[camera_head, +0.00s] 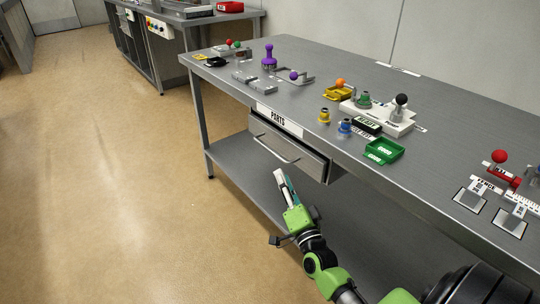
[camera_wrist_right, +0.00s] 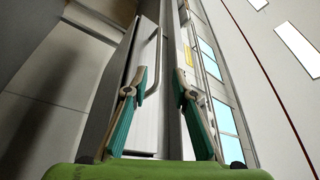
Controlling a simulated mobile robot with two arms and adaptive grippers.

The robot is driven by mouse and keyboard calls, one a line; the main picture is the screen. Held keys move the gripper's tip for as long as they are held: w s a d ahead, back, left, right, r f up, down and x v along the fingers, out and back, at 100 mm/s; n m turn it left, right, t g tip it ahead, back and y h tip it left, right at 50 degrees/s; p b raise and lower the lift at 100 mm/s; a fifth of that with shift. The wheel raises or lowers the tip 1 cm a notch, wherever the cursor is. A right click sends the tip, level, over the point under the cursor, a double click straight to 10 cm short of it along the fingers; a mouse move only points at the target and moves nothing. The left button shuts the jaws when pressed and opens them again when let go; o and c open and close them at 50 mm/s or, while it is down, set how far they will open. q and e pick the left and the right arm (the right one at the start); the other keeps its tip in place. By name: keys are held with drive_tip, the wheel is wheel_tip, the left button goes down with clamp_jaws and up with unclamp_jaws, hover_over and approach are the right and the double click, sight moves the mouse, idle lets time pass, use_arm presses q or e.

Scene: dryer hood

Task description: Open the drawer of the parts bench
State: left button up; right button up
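The parts bench (camera_head: 330,62) is a long grey metal table with a white PARTS label (camera_head: 279,119) on its front edge. Under the label is a grey drawer (camera_head: 305,160) with a thin bar handle (camera_head: 275,151). My right gripper (camera_head: 280,176), green with teal finger pads, is just below and in front of the handle in the head view. In the right wrist view its fingers (camera_wrist_right: 160,80) are apart, and the handle (camera_wrist_right: 156,60) shows near the left fingertip. I cannot tell whether they touch. My left gripper is not in view.
A lower shelf (camera_head: 235,165) runs under the bench. On top are a green tray (camera_head: 384,150), a purple knobbed piece (camera_head: 269,58), a white fixture (camera_head: 380,118) and red-knobbed parts (camera_head: 500,158). A second bench (camera_head: 180,22) stands at the back. The floor at left is clear.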

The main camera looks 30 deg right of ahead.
sight(270, 150)
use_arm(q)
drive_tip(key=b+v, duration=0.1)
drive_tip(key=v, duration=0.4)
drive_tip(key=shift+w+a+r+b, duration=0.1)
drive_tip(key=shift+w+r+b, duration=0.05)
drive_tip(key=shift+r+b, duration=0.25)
use_arm(e)
drive_tip(key=x, duration=1.3)
drive_tip(key=shift+f, duration=0.15)
drive_tip(key=shift+a, duration=0.1)
clamp_jaws()
